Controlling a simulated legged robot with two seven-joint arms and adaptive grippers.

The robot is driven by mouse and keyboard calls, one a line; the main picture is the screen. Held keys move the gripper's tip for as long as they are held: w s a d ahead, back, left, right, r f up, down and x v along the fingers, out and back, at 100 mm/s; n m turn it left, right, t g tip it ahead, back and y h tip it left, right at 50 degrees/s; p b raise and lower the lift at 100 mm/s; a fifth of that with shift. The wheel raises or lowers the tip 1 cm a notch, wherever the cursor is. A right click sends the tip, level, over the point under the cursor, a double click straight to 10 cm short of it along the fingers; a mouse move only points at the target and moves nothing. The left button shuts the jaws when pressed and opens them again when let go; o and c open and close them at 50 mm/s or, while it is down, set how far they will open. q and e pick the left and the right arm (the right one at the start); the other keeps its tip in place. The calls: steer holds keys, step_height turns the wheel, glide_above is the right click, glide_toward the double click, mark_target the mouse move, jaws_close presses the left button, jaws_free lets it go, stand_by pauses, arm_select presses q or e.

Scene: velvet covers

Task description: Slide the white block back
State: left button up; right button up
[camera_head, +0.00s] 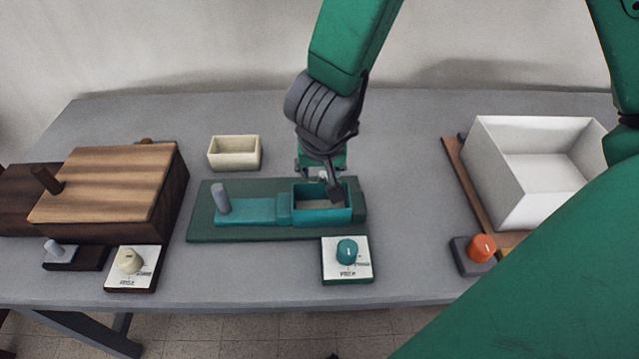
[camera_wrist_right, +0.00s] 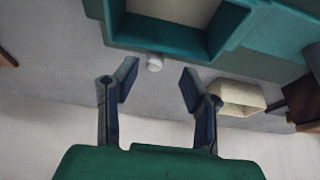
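A small white piece (camera_wrist_right: 155,63) shows in the right wrist view just beyond my fingertips, beside the teal box (camera_wrist_right: 160,38); I cannot tell whether it is a block or a knob. In the head view the teal open box (camera_head: 323,218) sits at the right end of a dark green base (camera_head: 250,238), with a teal lid (camera_head: 248,210) and grey peg (camera_head: 221,198) to its left. My right gripper (camera_head: 325,182) is over the box's back edge, and in the wrist view the gripper (camera_wrist_right: 160,85) is open with nothing between its fingers. My left gripper is out of view.
A large white open box (camera_head: 490,190) stands on a wooden board at right. A cream tray (camera_head: 234,160) lies behind the green base. A wooden box (camera_head: 105,185) stands at left. Knob panels, cream (camera_head: 131,260), teal (camera_head: 347,251) and orange (camera_head: 481,248), line the front.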

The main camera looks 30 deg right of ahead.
mark_target(322, 173)
steer(key=x, duration=0.2)
steer(key=b+x, duration=0.1)
steer(key=shift+d+f, duration=0.3)
steer(key=shift+d, duration=0.05)
steer(key=shift+w+d+f, duration=0.15)
steer(key=shift+d+f, duration=0.15)
steer(key=shift+a+r, duration=0.1)
steer(key=shift+a, duration=0.1)
steer(key=shift+c, duration=0.8)
steer(key=shift+a, duration=0.15)
jaws_close()
steer(key=shift+w+r, duration=0.1)
steer(key=w+d+p, duration=0.2)
steer(key=p, duration=0.1)
steer(key=shift+w, duration=0.25)
steer(key=shift+w+d+p, duration=0.15)
steer(key=shift+w+p, duration=0.15)
steer(key=shift+p, duration=0.1)
